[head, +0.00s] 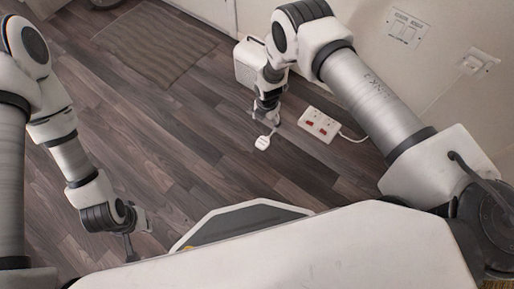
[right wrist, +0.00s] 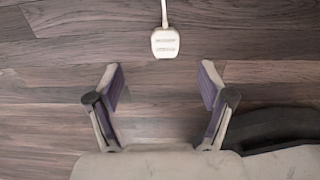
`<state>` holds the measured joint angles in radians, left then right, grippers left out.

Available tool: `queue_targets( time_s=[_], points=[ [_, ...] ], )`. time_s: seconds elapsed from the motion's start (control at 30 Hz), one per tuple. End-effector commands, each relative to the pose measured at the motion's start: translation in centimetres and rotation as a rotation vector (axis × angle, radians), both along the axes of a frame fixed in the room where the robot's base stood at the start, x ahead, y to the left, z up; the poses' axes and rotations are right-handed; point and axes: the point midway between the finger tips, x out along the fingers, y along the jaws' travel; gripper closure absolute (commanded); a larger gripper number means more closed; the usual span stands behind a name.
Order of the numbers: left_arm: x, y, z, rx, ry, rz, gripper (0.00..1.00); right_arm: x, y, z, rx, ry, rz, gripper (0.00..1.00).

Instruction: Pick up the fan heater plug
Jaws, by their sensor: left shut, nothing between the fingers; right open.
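The white fan heater plug (head: 262,142) lies on the wooden floor in the head view, with its cord running up behind my right gripper. In the right wrist view the plug (right wrist: 165,43) is at the top centre, its cord going up out of the picture. My right gripper (head: 266,112) is open and empty above the floor, close to the plug. In the right wrist view its fingers (right wrist: 161,82) are spread, and the plug is beyond the fingertips, apart from them. My left gripper (head: 133,240) is shut and empty at the lower left. The white fan heater (head: 247,62) stands behind my right arm, partly hidden.
A white extension socket (head: 319,125) with red switches lies on the floor to the right of the plug, its cable running right. Wall sockets (head: 406,28) are at the upper right. A brown mat (head: 155,45) lies at the upper left. The floor left of the plug is clear.

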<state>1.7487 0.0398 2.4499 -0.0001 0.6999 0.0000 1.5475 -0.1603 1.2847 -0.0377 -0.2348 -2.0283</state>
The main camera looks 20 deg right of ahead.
Motion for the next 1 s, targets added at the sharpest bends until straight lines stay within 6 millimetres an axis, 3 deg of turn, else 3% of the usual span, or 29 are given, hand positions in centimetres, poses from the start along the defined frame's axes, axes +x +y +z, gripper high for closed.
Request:
queue_targets(
  time_s=[0.03,0.1,0.47,0.7,0.93,0.97,1.0],
  points=[
    [0.0,0.0,-3.8,0.000,-0.001,0.000,1.00,-0.7,0.4,-4.3,0.000,0.011,0.007,0.20],
    [0.0,0.0,-4.9,0.000,-0.001,0.000,1.00,-1.3,0.6,-5.9,0.000,0.021,0.012,0.20],
    [0.1,0.0,-7.3,0.000,-0.002,0.001,1.00,-1.7,0.8,-9.7,0.001,0.028,0.010,0.20],
    [0.2,0.1,-10.7,0.001,-0.006,0.008,1.00,-1.6,1.3,-13.9,0.000,0.031,0.010,0.20],
    [0.3,0.1,-10.5,0.001,-0.008,0.009,1.00,-1.5,1.3,-13.8,0.000,0.029,0.009,0.20],
    [0.3,0.1,-10.5,0.001,-0.008,0.009,1.00,-1.6,1.3,-13.8,0.000,0.029,0.009,0.23],
    [0.3,0.1,-10.5,0.001,-0.008,0.009,1.00,-1.5,1.3,-13.8,0.000,0.029,0.009,0.38]
  ],
)
